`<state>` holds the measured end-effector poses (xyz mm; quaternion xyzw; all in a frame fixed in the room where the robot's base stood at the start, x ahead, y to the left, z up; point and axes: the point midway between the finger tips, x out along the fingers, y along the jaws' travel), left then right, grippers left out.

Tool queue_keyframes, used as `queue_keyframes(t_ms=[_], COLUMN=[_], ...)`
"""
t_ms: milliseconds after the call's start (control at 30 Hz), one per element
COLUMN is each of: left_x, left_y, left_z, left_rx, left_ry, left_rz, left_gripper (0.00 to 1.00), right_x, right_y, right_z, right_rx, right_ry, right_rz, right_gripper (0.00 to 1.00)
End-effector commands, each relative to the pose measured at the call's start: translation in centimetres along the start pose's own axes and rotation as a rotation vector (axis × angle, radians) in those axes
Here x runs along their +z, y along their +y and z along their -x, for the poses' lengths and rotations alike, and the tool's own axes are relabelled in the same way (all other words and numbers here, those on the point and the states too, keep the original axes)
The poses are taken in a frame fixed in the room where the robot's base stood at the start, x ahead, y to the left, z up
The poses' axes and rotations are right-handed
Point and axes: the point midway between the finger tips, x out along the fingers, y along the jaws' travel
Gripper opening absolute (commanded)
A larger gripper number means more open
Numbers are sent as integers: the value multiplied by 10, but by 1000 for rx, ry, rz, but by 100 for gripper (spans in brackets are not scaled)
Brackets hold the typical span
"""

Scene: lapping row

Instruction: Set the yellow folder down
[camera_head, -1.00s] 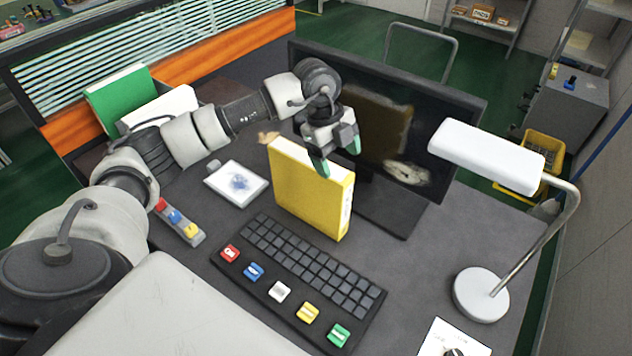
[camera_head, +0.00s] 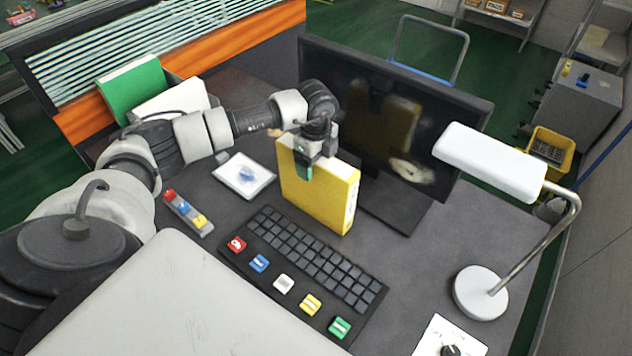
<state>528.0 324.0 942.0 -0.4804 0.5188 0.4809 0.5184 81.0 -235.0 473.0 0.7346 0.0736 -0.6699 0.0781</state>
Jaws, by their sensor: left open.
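The yellow folder (camera_head: 318,198) stands upright on the dark desk, behind the keyboard and in front of the monitor. Its white page edge faces right. My left gripper (camera_head: 309,168) is open at the folder's top edge. One green-tipped finger hangs in front of the yellow face, and the other finger is hidden, so I cannot tell whether it is behind the folder. My right gripper is not in view.
A keyboard (camera_head: 308,263) with coloured keys lies in front of the folder. The monitor (camera_head: 440,130) stands close behind it. A white card (camera_head: 243,176) lies left, near a small button strip (camera_head: 188,212).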

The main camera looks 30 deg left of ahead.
Motion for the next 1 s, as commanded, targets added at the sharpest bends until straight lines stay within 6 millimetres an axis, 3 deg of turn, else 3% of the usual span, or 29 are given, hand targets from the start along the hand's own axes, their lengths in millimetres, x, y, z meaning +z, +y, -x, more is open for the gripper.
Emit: queue_keyframes(t_ms=[133,367,867,1000], left_x=[0,0,0,0], left_y=[0,0,0,-1], left_z=[-12,-14,-13,-12], left_rx=[0,-2,-2,-4], left_ry=[0,1,1,1], left_rz=[0,-1,-1,-1], left_gripper=[79,79,2,0], right_x=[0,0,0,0], right_y=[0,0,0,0], right_z=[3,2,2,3], right_rx=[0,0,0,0], right_ry=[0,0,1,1], right_rz=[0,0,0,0], right_gripper=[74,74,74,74])
